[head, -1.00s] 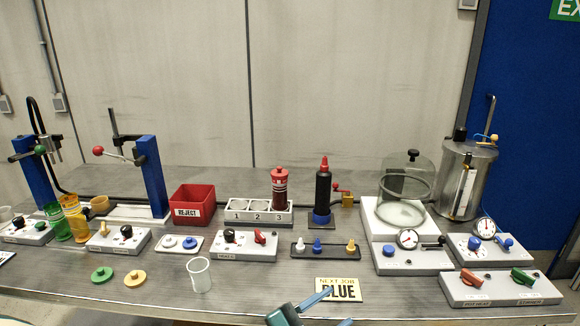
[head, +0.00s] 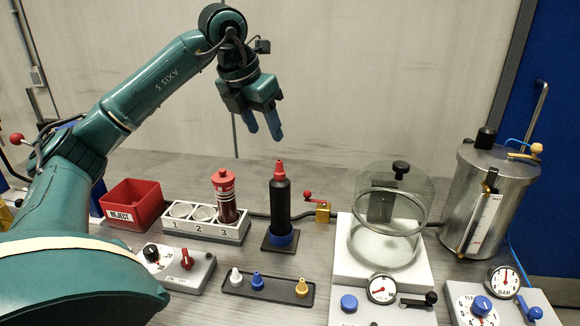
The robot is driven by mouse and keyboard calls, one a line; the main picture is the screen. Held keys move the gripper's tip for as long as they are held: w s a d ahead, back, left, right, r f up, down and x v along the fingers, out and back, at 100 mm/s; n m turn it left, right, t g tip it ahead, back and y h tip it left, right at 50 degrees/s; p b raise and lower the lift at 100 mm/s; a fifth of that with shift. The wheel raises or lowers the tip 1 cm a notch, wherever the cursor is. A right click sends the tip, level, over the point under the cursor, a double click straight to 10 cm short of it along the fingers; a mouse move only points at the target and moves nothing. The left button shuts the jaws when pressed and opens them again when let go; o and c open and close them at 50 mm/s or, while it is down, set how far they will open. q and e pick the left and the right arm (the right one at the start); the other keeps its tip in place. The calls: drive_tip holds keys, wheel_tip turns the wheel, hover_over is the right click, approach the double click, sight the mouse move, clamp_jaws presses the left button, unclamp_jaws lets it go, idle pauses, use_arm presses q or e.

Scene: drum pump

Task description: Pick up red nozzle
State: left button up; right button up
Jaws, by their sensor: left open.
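The red nozzle (head: 280,167) sits upright on top of a black cartridge (head: 280,203), which stands in a blue ring on a dark square base (head: 280,240). My left gripper (head: 264,133) hangs above and slightly left of the nozzle, fingers pointing down, open and empty. It is apart from the nozzle. My right gripper does not show.
A rack (head: 192,223) with slots 1 to 3 holds a red-capped cylinder (head: 224,195) at 3. A red reject bin (head: 132,203) stands left. A black tray (head: 268,287) holds white, blue and yellow nozzles in front. A glass chamber (head: 385,215) stands right.

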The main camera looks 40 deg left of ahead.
sight(277, 168)
use_arm(q)
drive_tip(key=x, duration=0.4)
drive_tip(key=p+x, duration=0.1)
drive_tip(key=x, duration=0.7)
drive_tip(key=shift+w+a+f, duration=0.1)
drive_tip(key=shift+a+f, duration=0.25)
drive_tip(key=shift+a, duration=0.05)
drive_tip(key=shift+c, duration=0.2)
drive_tip(key=c, duration=1)
drive_tip(key=shift+r, duration=0.1)
